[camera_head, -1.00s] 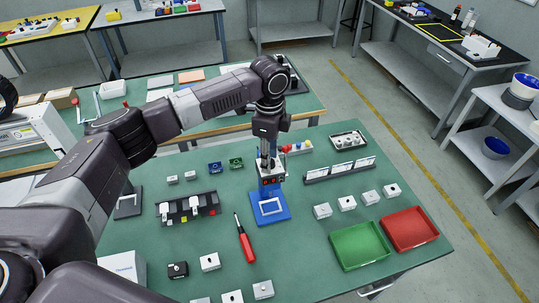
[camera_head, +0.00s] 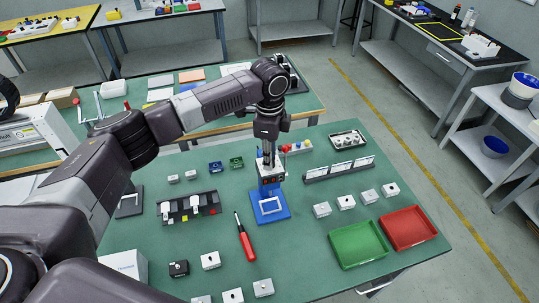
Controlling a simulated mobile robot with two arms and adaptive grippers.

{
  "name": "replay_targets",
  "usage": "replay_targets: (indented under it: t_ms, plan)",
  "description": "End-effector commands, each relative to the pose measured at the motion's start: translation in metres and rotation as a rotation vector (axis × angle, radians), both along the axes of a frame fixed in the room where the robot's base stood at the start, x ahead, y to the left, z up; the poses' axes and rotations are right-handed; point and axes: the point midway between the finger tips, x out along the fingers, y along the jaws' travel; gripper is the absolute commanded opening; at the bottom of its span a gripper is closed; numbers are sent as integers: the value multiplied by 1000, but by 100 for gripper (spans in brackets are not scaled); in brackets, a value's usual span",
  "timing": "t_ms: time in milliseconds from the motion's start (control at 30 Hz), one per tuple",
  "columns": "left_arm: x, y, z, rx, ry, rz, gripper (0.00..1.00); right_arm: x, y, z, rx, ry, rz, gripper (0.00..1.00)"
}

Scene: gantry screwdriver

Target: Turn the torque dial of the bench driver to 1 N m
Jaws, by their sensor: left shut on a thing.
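My left gripper (camera_head: 269,160) points down onto the top of the driver and is shut on a part there, which I take to be the torque dial. The fingers and the driver's top hide the dial and its scale, so its setting cannot be read. My right gripper is not in view.
A red-handled screwdriver (camera_head: 245,240) lies in front of the driver. A dark fixture (camera_head: 188,206) stands to the left, white blocks (camera_head: 322,210) to the right. Green (camera_head: 358,245) and red (camera_head: 408,228) trays lie at the right front. A dark rack (camera_head: 338,168) stands behind the blocks.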

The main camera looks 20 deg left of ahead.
Motion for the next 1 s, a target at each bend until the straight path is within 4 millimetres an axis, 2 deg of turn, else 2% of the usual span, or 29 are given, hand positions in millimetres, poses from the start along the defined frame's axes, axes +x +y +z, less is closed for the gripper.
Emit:
replay_targets:
  t_ms: [33,500,700,1000]
  plan:
    - [-1,-1,4,-1,3,26,0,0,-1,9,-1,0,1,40]
    - [-2,-1,5,-1,5,431,0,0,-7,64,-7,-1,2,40]
    - [-1,-2,3,-2,3,621,0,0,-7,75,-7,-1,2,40]
    - [-1,-2,0,-2,2,907,0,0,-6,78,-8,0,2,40]
